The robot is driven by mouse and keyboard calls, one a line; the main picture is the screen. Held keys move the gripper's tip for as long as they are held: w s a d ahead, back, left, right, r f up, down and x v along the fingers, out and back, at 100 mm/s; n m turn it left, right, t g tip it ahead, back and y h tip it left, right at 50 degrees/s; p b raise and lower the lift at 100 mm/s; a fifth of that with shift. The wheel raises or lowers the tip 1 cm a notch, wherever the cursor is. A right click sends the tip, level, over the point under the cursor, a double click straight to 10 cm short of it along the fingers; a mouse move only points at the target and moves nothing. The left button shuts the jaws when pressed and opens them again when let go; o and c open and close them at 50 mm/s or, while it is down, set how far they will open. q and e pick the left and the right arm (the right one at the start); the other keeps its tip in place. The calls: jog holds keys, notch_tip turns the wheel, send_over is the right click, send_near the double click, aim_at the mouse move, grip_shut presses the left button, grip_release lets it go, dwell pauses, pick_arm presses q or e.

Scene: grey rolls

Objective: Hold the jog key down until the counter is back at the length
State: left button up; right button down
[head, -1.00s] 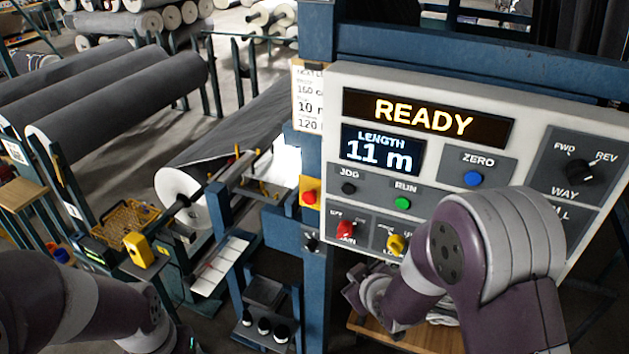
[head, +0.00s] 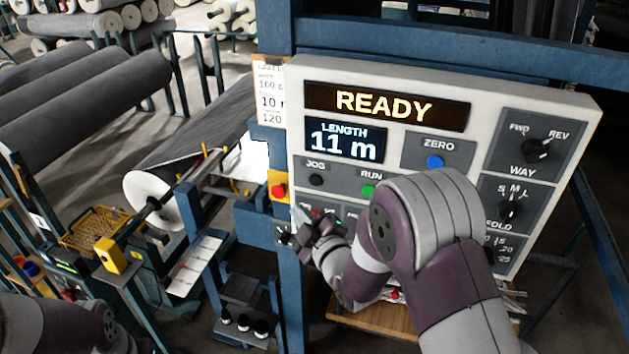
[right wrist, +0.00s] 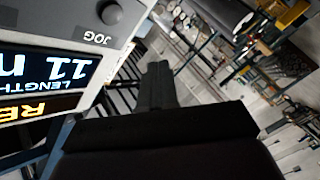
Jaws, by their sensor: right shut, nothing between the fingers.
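The jog key (head: 316,180) is a round black button at the panel's left, under the counter (head: 345,141), which reads 11 m. The status display (head: 386,106) reads READY. My right gripper (head: 304,215) is shut and empty, below the jog key and apart from it in the picture. In the right wrist view the jog key (right wrist: 110,13) is at upper left, and my shut fingers (right wrist: 158,85) point up beside the panel, clear of the key. My left arm shows at lower left, its gripper out of view.
A red button on a yellow box (head: 279,190) sits left of the panel. A card (head: 270,95) shows a partly hidden 10.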

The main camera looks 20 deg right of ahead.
aim_at(315, 180)
jog(key=shift+w+d+f, duration=0.1)
jog(key=shift+w+d, duration=0.6)
jog(key=shift+w, duration=0.35)
jog(key=shift+w+d+r, duration=0.1)
jog(key=shift+w+d, duration=0.6)
jog(key=shift+w, duration=0.3)
jog(key=shift+w+d+f, duration=0.1)
jog(key=shift+w+d, duration=0.6)
jog(key=shift+w, duration=0.35)
jog(key=shift+b, duration=0.3)
jog(key=shift+w+d+b, duration=0.25)
jog(key=shift+w+b, duration=0.05)
jog(key=shift+w, duration=0.05)
jog(key=shift+w+d, duration=0.2)
jog(key=shift+w, duration=0.15)
dwell(1.2)
